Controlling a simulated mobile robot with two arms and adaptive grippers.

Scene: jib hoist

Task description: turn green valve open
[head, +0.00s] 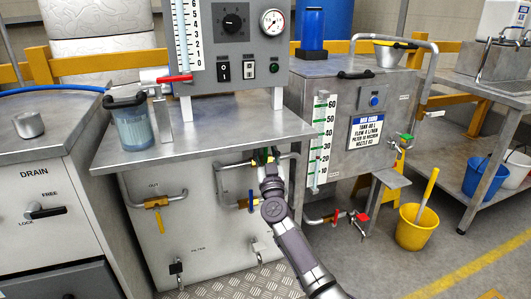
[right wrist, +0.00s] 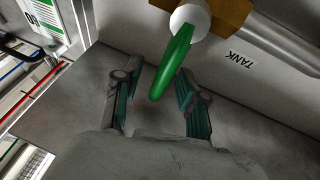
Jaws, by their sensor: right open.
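The green valve handle (right wrist: 174,66) hangs from a white hub on a brass body, beside a label reading TANK, in the right wrist view. My right gripper (right wrist: 158,82) is open, with one finger on each side of the handle's lower end. I cannot tell whether either finger touches it. In the head view my right gripper (head: 262,160) is at the pipework under the steel bench's front edge and mostly hides this valve. My left gripper is not in view.
A blue-handled valve (head: 250,200) and a yellow-handled valve (head: 156,202) sit left of my arm. A steel tank (head: 345,140) stands to the right, with another green handle (head: 406,137) on its side. The bench top (head: 225,128) overhangs the pipework.

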